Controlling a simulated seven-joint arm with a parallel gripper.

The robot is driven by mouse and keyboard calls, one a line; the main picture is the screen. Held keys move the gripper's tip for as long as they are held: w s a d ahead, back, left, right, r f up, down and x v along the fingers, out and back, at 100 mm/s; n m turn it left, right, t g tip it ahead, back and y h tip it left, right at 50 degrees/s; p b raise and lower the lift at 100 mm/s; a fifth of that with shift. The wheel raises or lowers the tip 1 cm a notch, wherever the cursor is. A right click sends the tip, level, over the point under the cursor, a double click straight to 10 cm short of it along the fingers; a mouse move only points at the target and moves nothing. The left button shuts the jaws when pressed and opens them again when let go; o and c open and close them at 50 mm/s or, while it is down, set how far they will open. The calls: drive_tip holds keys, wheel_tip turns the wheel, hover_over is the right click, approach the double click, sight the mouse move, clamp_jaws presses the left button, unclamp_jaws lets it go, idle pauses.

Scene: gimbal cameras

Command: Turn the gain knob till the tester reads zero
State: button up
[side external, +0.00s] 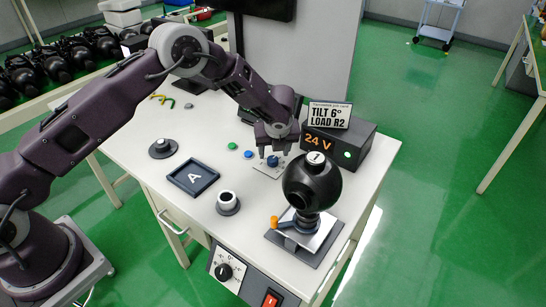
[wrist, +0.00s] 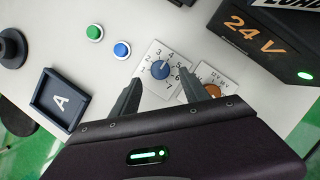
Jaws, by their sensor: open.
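A blue knob (wrist: 160,70) with a pale pointer mark sits on a white plate (wrist: 150,57) numbered around it; the mark points up and slightly right. It also shows in the side view (side external: 272,161). My gripper (wrist: 160,77) is open, with its fingers on either side of the blue knob; I cannot tell whether they touch it. In the side view my gripper (side external: 274,153) points down at that knob. A second plate (wrist: 207,76) with an orange part is partly hidden behind the right finger. No label names the gain knob, and no tester readout is legible.
A black box (side external: 352,145) marked 24 V, with a sign on top, stands right of my gripper. A black ball on a stand (side external: 312,185) is close in front. Green (wrist: 94,32) and blue (wrist: 122,49) buttons and tray A (wrist: 81,87) lie left.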

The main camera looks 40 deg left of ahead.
sight(273, 159)
drive_tip(key=x, duration=0.4)
drive_tip(key=shift+w+a+f, duration=0.1)
drive_tip(key=shift+w+f, duration=0.1)
drive_tip(key=shift+f, duration=0.1)
clamp_jaws()
drive_tip(key=shift+m, duration=0.3)
drive_tip(key=m+h, duration=0.1)
drive_tip(key=m, duration=0.1)
drive_tip(key=shift+s+a+m+t, duration=0.1)
drive_tip(key=shift+m+t, duration=0.3)
drive_tip(key=m+h, duration=0.1)
drive_tip(key=m, duration=0.3)
drive_tip(key=shift+a+t+h, duration=0.1)
drive_tip(key=shift+t+h, duration=0.2)
drive_tip(key=shift+h, duration=0.1)
drive_tip(key=m+h, duration=0.1)
drive_tip(key=m, duration=0.3)
drive_tip(key=shift+a+m+h, duration=0.15)
drive_tip(key=shift+m+h, duration=0.85)
drive_tip(key=shift+m, duration=1.1)
